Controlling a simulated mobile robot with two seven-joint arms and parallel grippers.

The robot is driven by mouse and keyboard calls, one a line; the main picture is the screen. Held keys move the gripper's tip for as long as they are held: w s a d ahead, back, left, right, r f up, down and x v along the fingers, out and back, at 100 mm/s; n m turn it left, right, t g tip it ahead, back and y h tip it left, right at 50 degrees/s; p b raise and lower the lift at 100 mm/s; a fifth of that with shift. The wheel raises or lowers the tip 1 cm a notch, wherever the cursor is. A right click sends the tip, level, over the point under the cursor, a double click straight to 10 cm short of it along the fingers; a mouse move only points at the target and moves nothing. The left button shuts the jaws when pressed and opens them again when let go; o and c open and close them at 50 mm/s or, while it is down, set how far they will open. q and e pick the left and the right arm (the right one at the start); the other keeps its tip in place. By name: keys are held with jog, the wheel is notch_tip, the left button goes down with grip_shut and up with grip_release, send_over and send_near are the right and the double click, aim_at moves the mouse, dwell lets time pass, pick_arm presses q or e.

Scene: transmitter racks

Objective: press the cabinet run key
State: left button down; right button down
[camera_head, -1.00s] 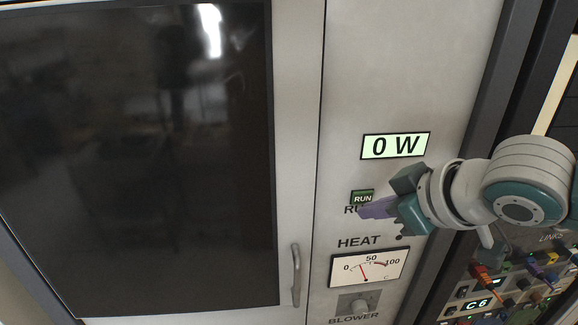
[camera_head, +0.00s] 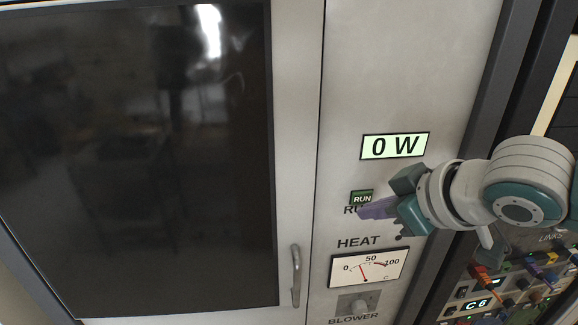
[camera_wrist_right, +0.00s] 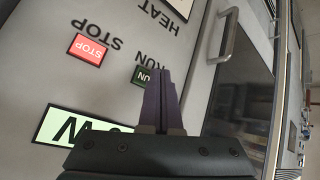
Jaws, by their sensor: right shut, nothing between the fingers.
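The green RUN key (camera_head: 362,198) is on the grey cabinet panel, below the 0 W display (camera_head: 395,146). In the right wrist view the RUN key (camera_wrist_right: 141,76) shows beside the finger, partly covered by it. My right gripper (camera_head: 366,211) is shut and empty, with its purple fingers just below the key in the head view. The shut fingers also show in the right wrist view (camera_wrist_right: 163,75), pointing at the panel. I cannot tell whether the tips touch the key or the panel. My left gripper is not in view.
A red STOP key (camera_wrist_right: 88,49) is on the panel near the RUN key in the wrist view. A door handle (camera_head: 296,275) stands out at left. A patch panel with cables (camera_head: 510,285) is at lower right.

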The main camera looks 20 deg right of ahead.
dwell(0.8)
jog(key=shift+w, duration=0.2)
jog(key=shift+w+d, duration=0.1)
jog(key=shift+w, duration=0.15)
jog(key=shift+w, duration=0.3)
dwell(0.4)
dwell(0.4)
jog(key=shift+s+p, duration=0.6)
jog(key=shift+s, duration=0.1)
